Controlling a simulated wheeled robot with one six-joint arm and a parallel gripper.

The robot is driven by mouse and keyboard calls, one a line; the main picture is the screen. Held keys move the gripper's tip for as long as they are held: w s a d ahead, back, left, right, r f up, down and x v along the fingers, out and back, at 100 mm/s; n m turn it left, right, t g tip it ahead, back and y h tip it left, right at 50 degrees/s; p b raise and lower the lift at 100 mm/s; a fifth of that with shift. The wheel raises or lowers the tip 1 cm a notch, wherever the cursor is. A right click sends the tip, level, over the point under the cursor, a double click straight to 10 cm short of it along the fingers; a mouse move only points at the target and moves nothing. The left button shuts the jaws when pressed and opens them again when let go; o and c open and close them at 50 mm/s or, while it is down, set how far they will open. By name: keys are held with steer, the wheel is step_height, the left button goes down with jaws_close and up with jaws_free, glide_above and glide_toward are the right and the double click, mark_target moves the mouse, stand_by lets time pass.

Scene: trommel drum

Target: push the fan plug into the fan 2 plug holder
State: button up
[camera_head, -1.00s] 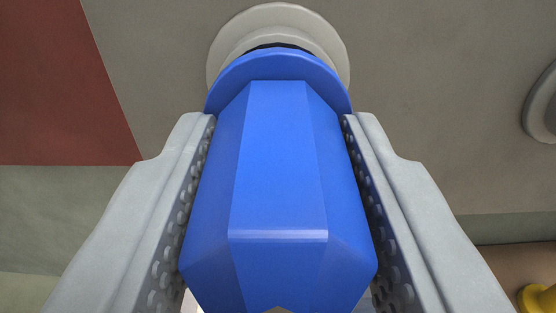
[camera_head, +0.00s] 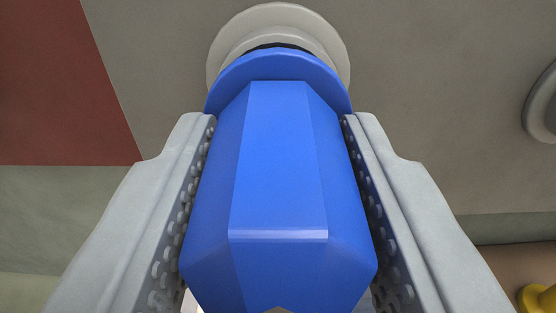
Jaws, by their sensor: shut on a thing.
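The blue fan plug (camera_head: 280,180) fills the middle of the view, with a faceted body and a round flange at its far end. My gripper (camera_head: 280,125) is shut on it, with one grey finger against each side. The flange is up against a round pale grey plug holder (camera_head: 278,18) on the grey wall. A dark gap shows between flange and holder along the top. The flange covers the holder's opening, so I cannot tell how deep the plug sits.
Another round grey fitting (camera_head: 543,105) is on the wall at the right edge. A yellow part (camera_head: 538,299) shows at the bottom right corner. A red panel (camera_head: 60,90) is at the upper left. The wall beside the holder is clear.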

steer(key=shift+w, duration=0.4)
steer(key=o, duration=1.3)
steer(key=shift+o, duration=0.2)
steer(key=shift+s, duration=0.15)
steer(key=s, duration=1.7)
steer(key=shift+s, duration=0.1)
steer(key=s+r, duration=1.1)
steer(key=s, duration=0.4)
steer(key=s+r, duration=0.2)
steer(key=s, duration=0.8)
steer(key=s+r, duration=0.2)
steer(key=s, duration=0.8)
steer(key=shift+s+r+g, duration=0.2)
steer(key=shift+g, duration=0.1)
